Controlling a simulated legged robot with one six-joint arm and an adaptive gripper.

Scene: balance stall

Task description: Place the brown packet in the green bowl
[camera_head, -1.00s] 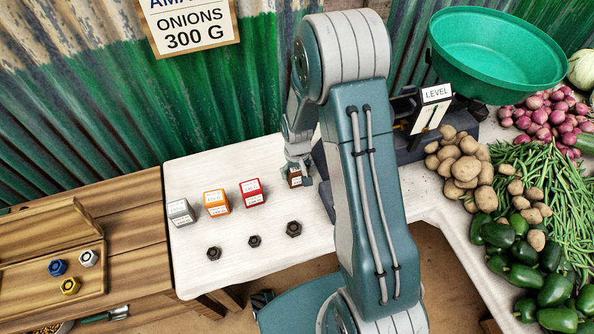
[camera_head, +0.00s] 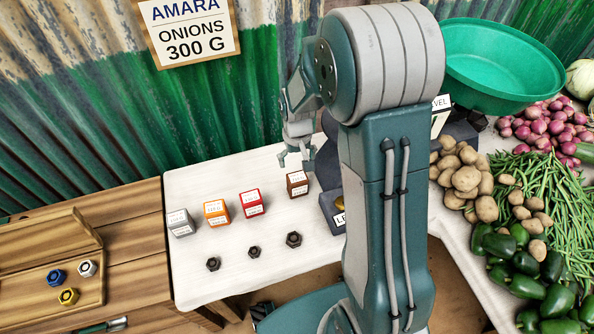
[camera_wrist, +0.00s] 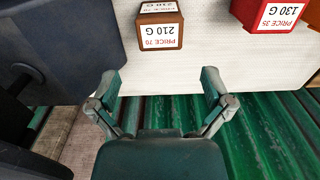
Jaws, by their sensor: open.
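The brown packet (camera_head: 297,184), a small box with a white label, stands on the white table at the right end of the row of packets. In the wrist view the brown packet (camera_wrist: 161,28) reads 210 G and lies ahead of the fingers, apart from them. My gripper (camera_head: 297,160) is open and empty, above and behind the packet; its two spread fingers (camera_wrist: 161,88) also show in the wrist view. The green bowl (camera_head: 500,62) sits at the upper right, partly hidden by my arm, and looks empty.
Red (camera_head: 251,203), orange (camera_head: 216,213) and grey (camera_head: 180,223) packets stand to the left. Several dark hex weights (camera_head: 253,252) lie in front. The balance's dark base (camera_head: 329,205) is right of the brown packet. Potatoes (camera_head: 466,180) and other vegetables fill the right.

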